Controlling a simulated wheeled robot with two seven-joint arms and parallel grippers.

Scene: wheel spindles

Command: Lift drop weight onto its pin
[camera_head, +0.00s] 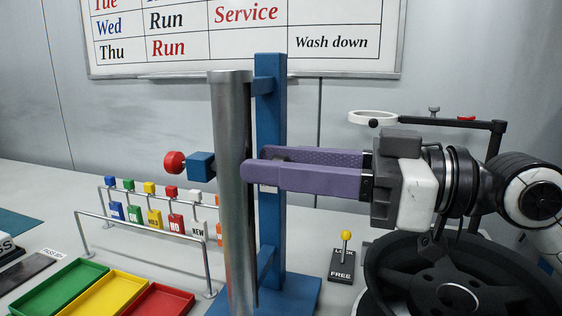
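A tall grey metal tube (233,125) stands upright in front of a blue post (270,105) on a blue base. A blue block (201,166) with a red knob (174,162) sticks out from the tube's left side; I take it to be the pin. My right gripper (258,164) reaches in from the right, its two purple fingers level and apart, tips at the tube's right side. A small dark piece (277,154) shows between the fingertips, perhaps part of the drop weight; whether they grip it is unclear. The weight's body is not visible. My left gripper is out of view.
Green (62,287), yellow (110,291) and red (160,299) trays lie at the front left, with a rail of coloured tags (154,218) behind. A yellow-knobbed lever (345,245) and a dark wheel (455,280) stand at the right. A ring-ended arm (372,117) is behind my gripper.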

